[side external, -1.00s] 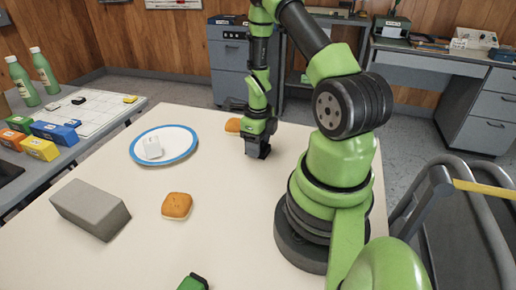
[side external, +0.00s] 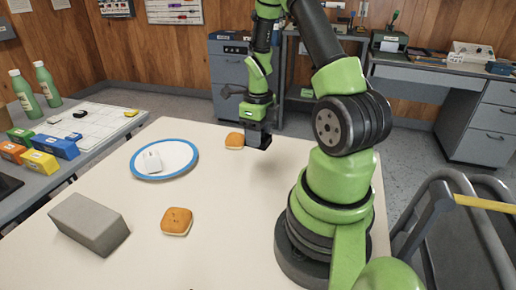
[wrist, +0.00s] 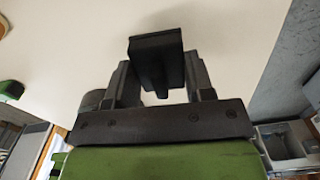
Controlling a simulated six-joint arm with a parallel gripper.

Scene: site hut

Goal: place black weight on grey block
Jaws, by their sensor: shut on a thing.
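The black weight (wrist: 157,50) is a dark block between the two fingers of my gripper (wrist: 155,85) in the wrist view. In the side view my gripper (side external: 257,138) is shut on it and holds it above the back of the table, just right of a bun. The weight is hard to tell from the dark fingers there. The grey block (side external: 90,224) lies on the table at the front left, well apart from my gripper. Its visible top is bare.
A blue-rimmed plate (side external: 135,167) with a white item (side external: 151,161) stands left of my gripper. One bun (side external: 177,221) lies right of the grey block, another (side external: 235,141) beside my gripper. A side table at left holds bottles and coloured boxes. The table's middle is clear.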

